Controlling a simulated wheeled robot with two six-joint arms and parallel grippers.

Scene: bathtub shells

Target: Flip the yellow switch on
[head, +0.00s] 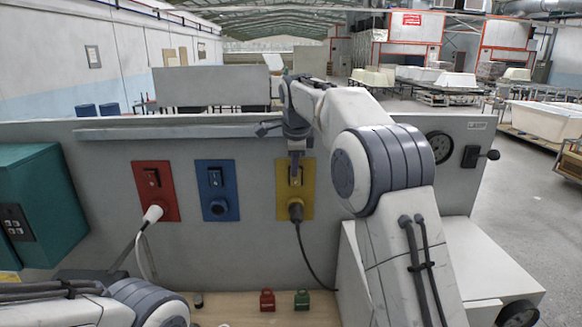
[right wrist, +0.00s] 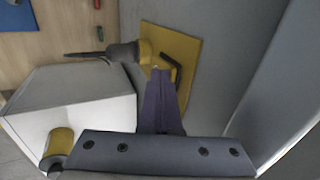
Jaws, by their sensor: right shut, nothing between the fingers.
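The yellow plate (head: 308,200) is on the grey upright panel, right of the blue plate. It carries a switch at its top and a black plug (head: 296,211) with a cord in its socket below. My right gripper (head: 295,172) is shut and empty, pointing down in front of the yellow switch and hiding much of it. In the right wrist view the shut fingertips (right wrist: 160,73) are at the switch's dark frame (right wrist: 176,70) on the yellow plate (right wrist: 185,50). I cannot tell if they touch it or which way the switch is set.
A red plate (head: 166,208) holds a white plug (head: 152,214); the blue plate (head: 231,180) has an empty socket. A teal box (head: 62,200) stands left. Small red (head: 267,299) and green (head: 302,299) items sit on the wooden surface (head: 235,312). A dial (head: 439,147) is at right.

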